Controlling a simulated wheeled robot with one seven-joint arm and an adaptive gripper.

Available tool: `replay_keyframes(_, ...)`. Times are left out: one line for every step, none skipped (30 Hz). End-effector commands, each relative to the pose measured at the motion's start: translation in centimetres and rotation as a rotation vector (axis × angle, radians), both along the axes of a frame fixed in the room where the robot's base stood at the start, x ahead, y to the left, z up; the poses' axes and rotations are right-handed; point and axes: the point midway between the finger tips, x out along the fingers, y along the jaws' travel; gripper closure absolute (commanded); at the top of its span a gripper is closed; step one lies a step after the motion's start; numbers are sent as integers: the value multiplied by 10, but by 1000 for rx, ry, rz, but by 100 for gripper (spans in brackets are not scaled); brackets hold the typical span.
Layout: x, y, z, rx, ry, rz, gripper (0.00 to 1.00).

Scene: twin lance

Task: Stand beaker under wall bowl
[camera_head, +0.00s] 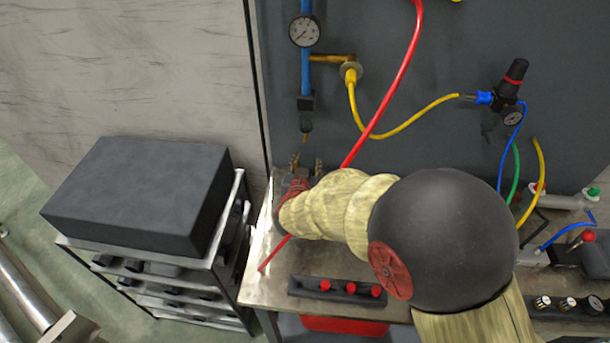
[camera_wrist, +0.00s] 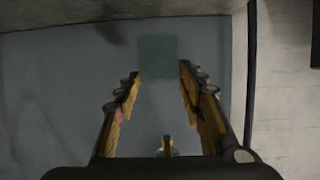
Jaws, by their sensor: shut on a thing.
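My gripper (camera_head: 306,164) is low in front of the dark wall panel, close to the lower end of a blue pipe. In the wrist view its two fingers (camera_wrist: 161,72) stand apart with a faint, see-through greenish square between the tips, which looks like the beaker (camera_wrist: 160,52). The beaker cannot be made out in the head view. A dark fitting with a brass tip (camera_head: 306,104) ends the blue pipe just above my gripper; it may be the wall bowl. A small brass tip (camera_wrist: 166,144) shows between the finger bases in the wrist view. The gap between beaker and fitting is unclear.
A red hose (camera_head: 388,100) runs down past my gripper to the metal bench (camera_head: 265,235). A black strip with red knobs (camera_head: 337,290) lies at the bench front. A dark box (camera_head: 140,190) on a rack stands left. A regulator (camera_head: 510,85) hangs right.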

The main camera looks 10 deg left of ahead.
Motion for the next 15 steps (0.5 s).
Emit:
replay_keyframes(2, 2, -2, 1, -2, 0, 82)
replay_keyframes(3, 2, -3, 1, -2, 0, 82)
replay_keyframes(4, 3, -4, 1, -2, 0, 82)
replay_keyframes(4, 4, -6, 1, -1, 0, 82)
replay_keyframes(5, 4, -8, 1, -1, 0, 82)
replay_keyframes(7, 6, -12, 0, 0, 0, 82)
replay_keyframes(9, 8, -15, 0, 0, 0, 82)
replay_keyframes(10, 8, -19, 1, 0, 0, 82)
replay_keyframes(9, 8, -27, 1, 0, 0, 82)
replay_keyframes(9, 8, -32, 1, 0, 0, 82)
replay_keyframes(9, 7, -37, 1, 0, 0, 82)
replay_keyframes(9, 7, -42, 0, 1, 0, 82)
replay_keyframes(9, 7, -44, 0, 0, 0, 82)
replay_keyframes(9, 7, -45, 0, 0, 0, 82)
replay_keyframes(9, 7, -45, 0, -1, 0, 82)
